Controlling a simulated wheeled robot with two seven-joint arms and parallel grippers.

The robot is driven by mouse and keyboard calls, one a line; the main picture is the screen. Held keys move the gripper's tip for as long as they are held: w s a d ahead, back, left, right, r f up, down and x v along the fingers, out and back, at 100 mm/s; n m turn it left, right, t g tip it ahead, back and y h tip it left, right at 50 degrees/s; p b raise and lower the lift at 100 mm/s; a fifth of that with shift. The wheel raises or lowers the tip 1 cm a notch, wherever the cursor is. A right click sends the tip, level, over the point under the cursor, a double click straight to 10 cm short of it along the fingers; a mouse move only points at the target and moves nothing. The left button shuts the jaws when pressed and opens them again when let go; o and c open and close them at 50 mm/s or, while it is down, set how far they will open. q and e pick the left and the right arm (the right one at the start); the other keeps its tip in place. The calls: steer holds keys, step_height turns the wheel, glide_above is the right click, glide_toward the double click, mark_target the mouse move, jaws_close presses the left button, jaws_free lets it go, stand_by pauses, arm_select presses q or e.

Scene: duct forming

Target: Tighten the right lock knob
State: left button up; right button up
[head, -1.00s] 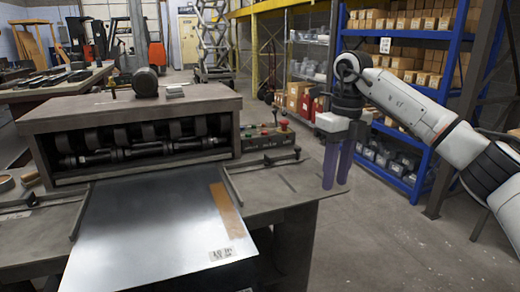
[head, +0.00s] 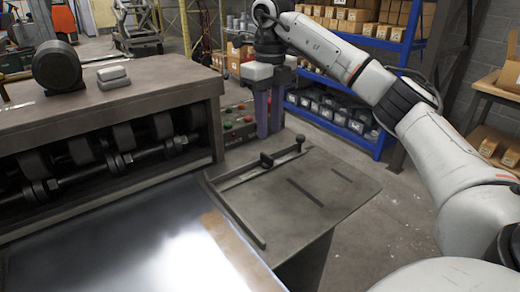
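The right side guide (head: 236,212) lies along the right edge of the sheet. A cross rod (head: 240,177) runs from it to the right over the side table, with a small dark lock knob (head: 267,160) standing on it. My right gripper (head: 268,136) points down just behind and above the knob, apart from it as far as I can see. Its two purple fingers are slightly apart, with nothing visible between them. My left gripper is out of view.
The forming machine (head: 120,112) with dark rollers stands at the left, with a shiny metal sheet (head: 120,245) in front. A control panel with buttons (head: 238,122) is left of my gripper. The right side table (head: 335,195) is mostly bare. Blue shelving (head: 385,42) stands behind.

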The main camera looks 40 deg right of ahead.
mark_target(269, 156)
step_height(269, 156, down, 8)
steer(key=shift+s+f+b, duration=0.1)
steer(key=shift+f+b, duration=0.15)
steer(key=shift+b, duration=0.25)
jaws_close()
